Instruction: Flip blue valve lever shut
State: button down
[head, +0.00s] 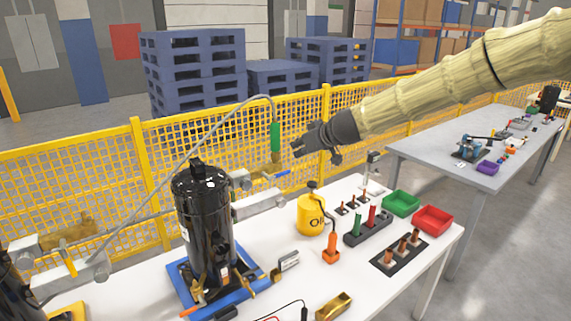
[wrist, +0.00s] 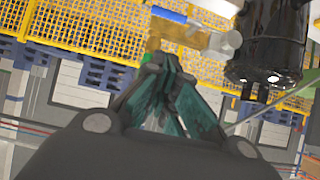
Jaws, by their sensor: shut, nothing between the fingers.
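The blue valve lever (head: 284,173) is a short blue bar sticking out to the right of a brass valve (head: 268,169) behind the black compressor (head: 205,230). In the wrist view the blue lever (wrist: 168,14) shows at the top edge, beside the brass valve body (wrist: 185,36). My gripper (head: 312,150) is shut and empty, up and to the right of the lever and apart from it. In the wrist view my gripper's closed fingers (wrist: 171,75) point toward the valve, with a gap between. The lever's far end is hard to make out.
A green-sleeved hose (head: 275,137) hangs just above the valve, close to my gripper. A yellow mesh fence (head: 120,165) stands behind the white table (head: 400,275). A yellow oil can (head: 311,215), an orange bottle (head: 331,249) and green (head: 401,203) and red (head: 433,219) bins stand on the table.

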jog(key=w+a+f+p, duration=0.3)
jog(key=w+f, duration=0.3)
jog(key=f, duration=0.2)
jog(key=shift+a+f, duration=0.25)
jog(key=shift+a, duration=0.45)
